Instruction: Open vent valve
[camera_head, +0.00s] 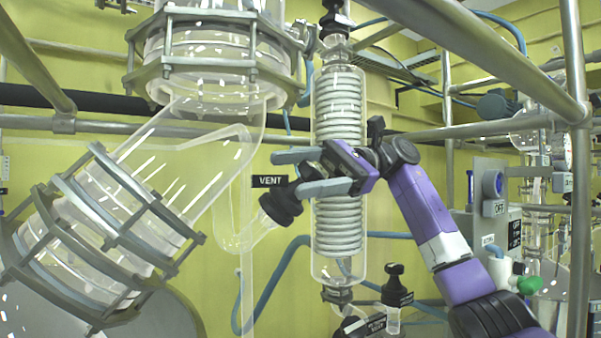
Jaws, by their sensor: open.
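The vent valve has a black knob (281,203) on an angled glass neck, below the black VENT label (269,181). My gripper (285,172) is open and points left, in front of the coil condenser. Its upper grey finger lies above the label's height. Its lower finger reaches toward the knob's upper right edge and overlaps it in the picture. I cannot tell whether that finger touches the knob.
The glass coil condenser (339,110) stands upright behind my gripper. A flanged glass vessel (105,235) fills the lower left. A metal frame post (578,150) stands at the right, with a rail joining it from above. A black-capped valve (394,285) sits below the arm.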

